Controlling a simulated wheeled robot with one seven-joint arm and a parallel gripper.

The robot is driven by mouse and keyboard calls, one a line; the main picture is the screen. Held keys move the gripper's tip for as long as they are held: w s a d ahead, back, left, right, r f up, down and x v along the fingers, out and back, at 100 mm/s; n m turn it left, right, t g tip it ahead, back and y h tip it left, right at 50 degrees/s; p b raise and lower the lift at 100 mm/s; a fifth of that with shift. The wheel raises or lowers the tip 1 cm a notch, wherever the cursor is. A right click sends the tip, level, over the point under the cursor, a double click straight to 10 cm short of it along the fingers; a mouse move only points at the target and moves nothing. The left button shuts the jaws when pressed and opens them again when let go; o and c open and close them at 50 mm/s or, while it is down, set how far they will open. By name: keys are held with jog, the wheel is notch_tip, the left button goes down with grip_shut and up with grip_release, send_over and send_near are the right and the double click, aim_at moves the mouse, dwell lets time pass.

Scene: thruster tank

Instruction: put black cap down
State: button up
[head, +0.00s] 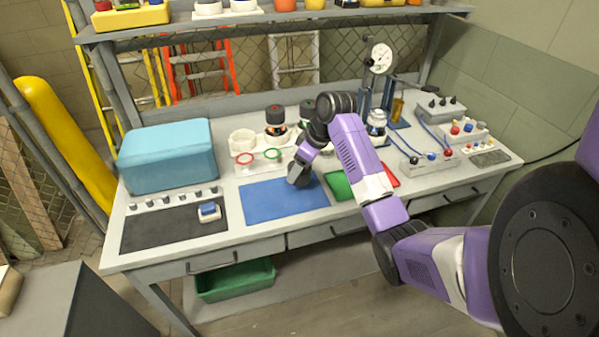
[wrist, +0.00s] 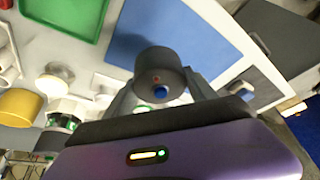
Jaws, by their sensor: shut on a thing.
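My gripper (head: 299,176) is over the blue mat (head: 262,205) on the workbench. In the wrist view my gripper (wrist: 165,88) is shut on the black cap (wrist: 158,66), a dark round piece with a small red mark and a blue dot on its face. The blue mat (wrist: 170,35) lies beyond the cap in the wrist view. I cannot tell whether the cap touches the mat.
A green tray (head: 340,187) and a red tray (head: 388,174) lie right of the mat. Left are a black mat (head: 150,232) with a blue-and-white block (head: 209,211), and a teal case (head: 167,155).

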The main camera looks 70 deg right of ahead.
jog(key=shift+f, duration=0.9)
jog(key=shift+f, duration=0.65)
jog(key=o, duration=1.3)
jog(key=shift+c, duration=0.2)
jog(key=shift+r, duration=0.1)
jog(key=shift+r, duration=0.25)
jog(key=p+v, duration=0.1)
jog(key=v, duration=1.1)
jog(key=shift+r, duration=0.3)
